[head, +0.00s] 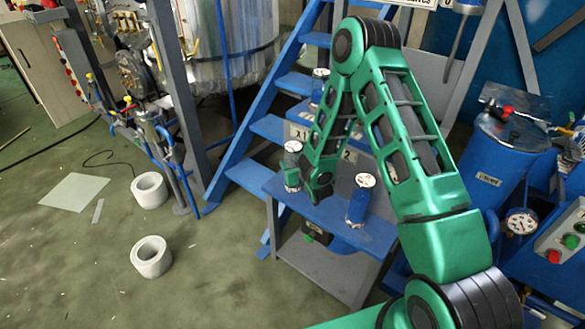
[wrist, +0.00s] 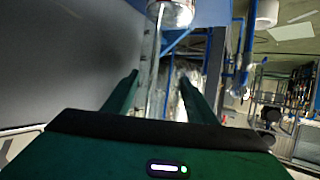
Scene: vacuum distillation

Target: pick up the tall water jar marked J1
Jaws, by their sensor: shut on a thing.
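A tall, pale, see-through jar (head: 292,168) with a round light cap stands upright at the left of the blue step in the head view. My gripper (head: 310,186) reaches it from the right, low over the step. My gripper (wrist: 160,88) is shut on this jar. I cannot read a J1 mark on it, and I cannot tell whether its base touches the step.
A blue jar with a white cap (head: 361,202) stands on the same step, right of my gripper. Another capped jar (head: 320,75) is higher on the blue stairs (head: 268,128). Two white rings (head: 151,257) lie on the floor at left. A blue tank (head: 497,158) stands at right.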

